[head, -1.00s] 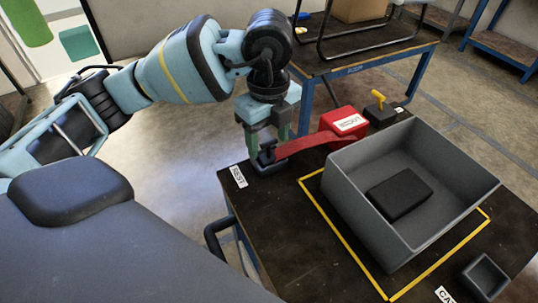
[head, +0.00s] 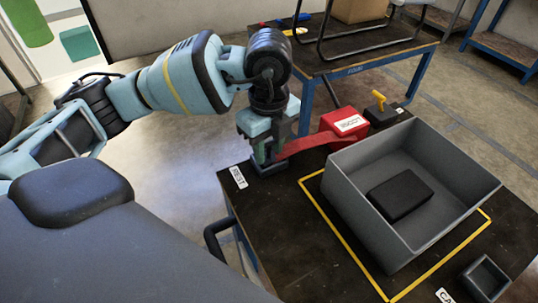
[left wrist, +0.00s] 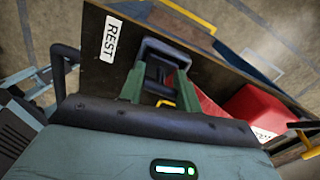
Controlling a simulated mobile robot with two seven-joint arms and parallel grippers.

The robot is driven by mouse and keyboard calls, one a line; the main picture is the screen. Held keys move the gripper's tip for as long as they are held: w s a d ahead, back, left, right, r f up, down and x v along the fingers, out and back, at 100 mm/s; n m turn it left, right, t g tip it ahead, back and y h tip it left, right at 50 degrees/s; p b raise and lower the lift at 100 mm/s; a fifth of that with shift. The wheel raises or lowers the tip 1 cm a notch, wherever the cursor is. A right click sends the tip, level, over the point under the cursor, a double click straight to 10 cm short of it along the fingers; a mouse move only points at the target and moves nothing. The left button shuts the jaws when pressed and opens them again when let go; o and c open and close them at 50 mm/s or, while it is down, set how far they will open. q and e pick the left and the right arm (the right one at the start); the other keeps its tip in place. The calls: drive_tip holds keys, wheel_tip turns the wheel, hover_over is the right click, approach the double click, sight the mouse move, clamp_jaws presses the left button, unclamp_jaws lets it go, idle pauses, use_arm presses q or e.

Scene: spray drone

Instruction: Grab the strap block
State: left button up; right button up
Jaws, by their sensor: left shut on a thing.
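The strap block (left wrist: 157,72) is a small dark piece at the end of the red strap (head: 308,146), beside the REST label on the dark table. My left gripper (head: 268,153) points down at it from above, with its green fingers shut on the block. In the left wrist view the two fingers (left wrist: 160,88) stand on either side of the block, in front of a dark frame-like holder (left wrist: 168,50). The fingers hide part of the block, and I cannot tell whether it is clear of the holder. My right gripper is not in view.
The strap runs to a red labelled box (head: 344,122), with a yellow-handled black block (head: 381,113) beside it. A large grey bin (head: 369,222) holding a black pad (head: 400,193) stands right, within yellow lines. A small tray (head: 486,277) is at front right.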

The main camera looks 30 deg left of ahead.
sight(269, 143)
use_arm(q)
drive_tip(key=shift+r, duration=0.15)
drive_tip(key=shift+r, duration=0.65)
wheel_tip(269, 143, up, 2)
drive_tip(key=shift+s+d+r, duration=0.1)
drive_tip(key=s+d, duration=0.3)
drive_tip(key=s, duration=0.4)
drive_tip(key=s+d+r, duration=0.1)
drive_tip(key=s+d, duration=0.2)
drive_tip(key=s, duration=0.4)
drive_tip(key=shift+s+d+p, duration=0.15)
drive_tip(key=shift+d+p, duration=0.1)
drive_tip(key=shift+p, duration=0.1)
